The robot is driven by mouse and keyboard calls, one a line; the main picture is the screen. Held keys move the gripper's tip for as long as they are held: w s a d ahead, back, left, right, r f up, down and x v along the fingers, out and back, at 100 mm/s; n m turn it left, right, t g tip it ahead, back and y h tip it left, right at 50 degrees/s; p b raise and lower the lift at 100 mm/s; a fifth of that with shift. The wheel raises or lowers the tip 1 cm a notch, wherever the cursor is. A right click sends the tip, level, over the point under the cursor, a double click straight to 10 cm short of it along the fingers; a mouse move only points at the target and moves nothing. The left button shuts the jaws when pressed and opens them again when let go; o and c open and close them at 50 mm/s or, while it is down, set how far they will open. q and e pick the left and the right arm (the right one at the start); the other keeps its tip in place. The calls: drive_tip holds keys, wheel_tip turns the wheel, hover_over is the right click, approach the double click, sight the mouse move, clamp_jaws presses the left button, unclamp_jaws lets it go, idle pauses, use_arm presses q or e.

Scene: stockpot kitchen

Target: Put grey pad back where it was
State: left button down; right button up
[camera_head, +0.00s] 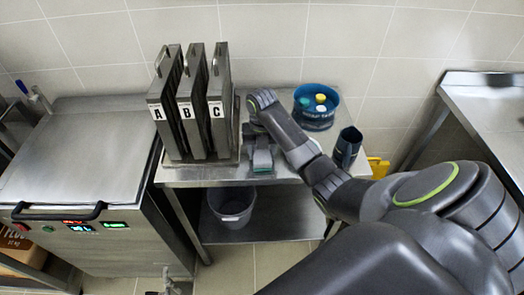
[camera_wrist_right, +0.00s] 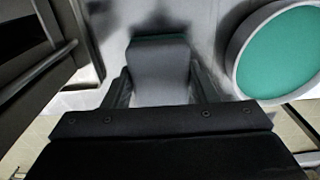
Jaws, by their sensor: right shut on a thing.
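The grey pad (camera_wrist_right: 160,68) sits between the two fingers of my right gripper (camera_wrist_right: 160,88) in the right wrist view, with a thin green edge at its far end. My right gripper is shut on it. In the head view, the right gripper (camera_head: 262,143) points down over the steel table, beside the rack of lettered metal panels. The pad (camera_head: 262,160) shows there low over the tabletop; I cannot tell whether it touches it. My left gripper is not in view.
Metal panels A, B and C (camera_head: 193,110) stand left of the gripper. A blue tub (camera_head: 314,120) with coloured balls and a dark blue holder (camera_head: 347,147) stand right. A grey bucket (camera_head: 232,207) is on the lower shelf. A teal-faced round thing (camera_wrist_right: 285,52) is near the pad.

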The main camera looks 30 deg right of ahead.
sight(262, 151)
drive_tip(key=o, duration=0.9)
drive_tip(key=shift+r, duration=0.35)
wheel_tip(262, 151, up, 5)
drive_tip(key=shift+w+r+p, duration=0.1)
drive_tip(key=shift+p, duration=0.55)
wheel_tip(262, 151, up, 6)
drive_tip(key=p, duration=0.6)
